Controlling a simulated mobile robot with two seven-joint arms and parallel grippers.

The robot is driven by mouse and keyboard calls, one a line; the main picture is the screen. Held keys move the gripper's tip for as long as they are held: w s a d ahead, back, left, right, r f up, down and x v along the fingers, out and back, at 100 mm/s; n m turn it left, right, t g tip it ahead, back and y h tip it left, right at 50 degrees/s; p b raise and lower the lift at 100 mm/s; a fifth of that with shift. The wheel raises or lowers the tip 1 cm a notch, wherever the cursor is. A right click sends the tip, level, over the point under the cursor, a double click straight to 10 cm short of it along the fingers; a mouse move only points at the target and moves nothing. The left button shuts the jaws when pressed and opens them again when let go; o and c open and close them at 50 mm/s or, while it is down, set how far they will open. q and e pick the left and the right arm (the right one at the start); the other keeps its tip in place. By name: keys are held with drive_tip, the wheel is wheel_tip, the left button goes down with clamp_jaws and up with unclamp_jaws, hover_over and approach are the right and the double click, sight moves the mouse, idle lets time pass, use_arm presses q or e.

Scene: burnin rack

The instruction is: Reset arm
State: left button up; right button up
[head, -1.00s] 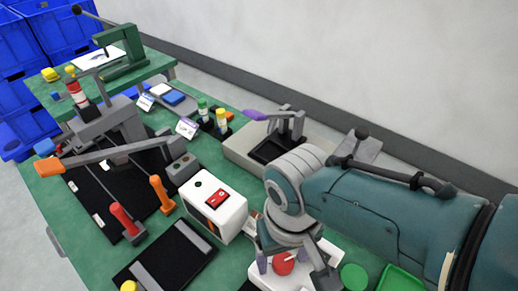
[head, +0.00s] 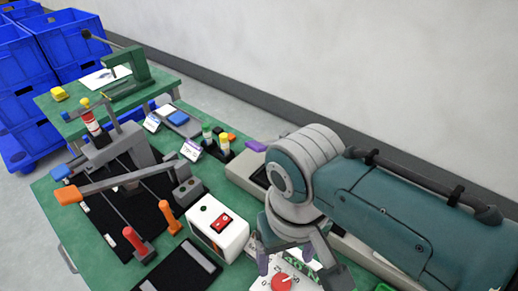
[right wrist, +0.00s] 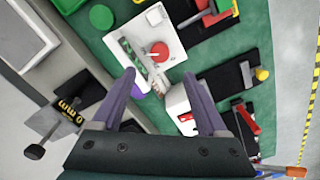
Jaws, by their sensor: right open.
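My right gripper (head: 294,268) hangs over the near right part of the green bench, in front of a white panel with a red knob (head: 281,283). In the right wrist view its two purple-grey fingers (right wrist: 159,84) stand wide apart with nothing between them. The red knob (right wrist: 159,50) on its white panel lies beyond the fingertips, apart from them. A white box with a red switch (head: 219,224) stands left of the gripper; it shows partly behind a finger in the wrist view (right wrist: 178,104). My left gripper is not in view.
A grey fixture with a long lever (head: 125,178), orange and blue ends, stands on a black plate at left. Red (head: 136,241) and orange (head: 169,216) handles stand near it. A green press (head: 128,75) stands at the back; blue crates (head: 75,40) are beyond.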

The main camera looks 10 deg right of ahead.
idle(0.4)
drive_tip(key=s+d+r+n+t, duration=0.1)
drive_tip(key=s+d+r+t, duration=0.3)
drive_tip(key=s+d+r, duration=0.7)
wheel_tip(320, 180, up, 31)
drive_tip(key=s+a+p, duration=0.1)
drive_tip(key=a+p, duration=0.1)
drive_tip(key=p, duration=2.6)
drive_tip(key=shift+s+f, duration=0.2)
